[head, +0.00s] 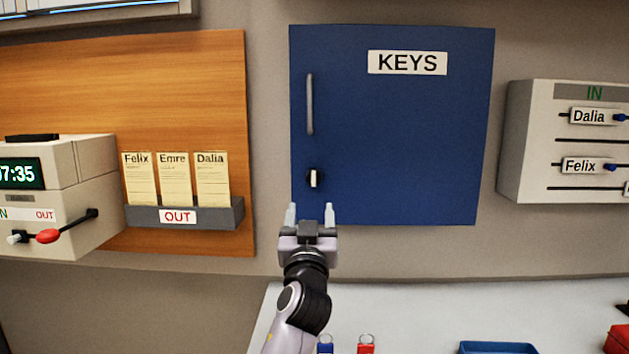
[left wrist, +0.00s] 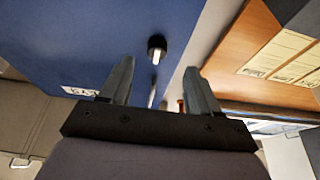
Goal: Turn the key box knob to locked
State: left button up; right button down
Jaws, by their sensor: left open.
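The blue key box (head: 420,150) with a KEYS label hangs on the wall in the middle of the head view. Its small knob (head: 315,178), black with a white grip, sits at the lower left of the door, and the grip looks about upright. My left gripper (head: 310,212) is open and empty, just below the knob in the head view. In the left wrist view the knob (left wrist: 156,47) shows beyond the fingertips of the gripper (left wrist: 158,75), apart from them. My right gripper is not in view.
A grey handle (head: 310,104) stands out from the door above the knob. Left are a card rack (head: 185,215) marked OUT and a time clock (head: 50,190). Right is an IN board (head: 540,140). Below, a white table (head: 420,310) bears a blue tray (head: 497,347).

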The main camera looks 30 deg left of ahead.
aim_at(314, 182)
pick_arm(q)
jog(key=shift+t, duration=0.3)
jog(key=p+x, duration=0.1)
jog(key=x, duration=0.2)
jog(key=r+x, duration=0.1)
jog(key=x, duration=0.2)
jog(key=shift+d+r+p, duration=0.1)
jog(key=shift+d+p, duration=0.05)
jog(key=shift+p, duration=0.2)
jog(key=shift+x, duration=1)
jog(key=c, duration=1)
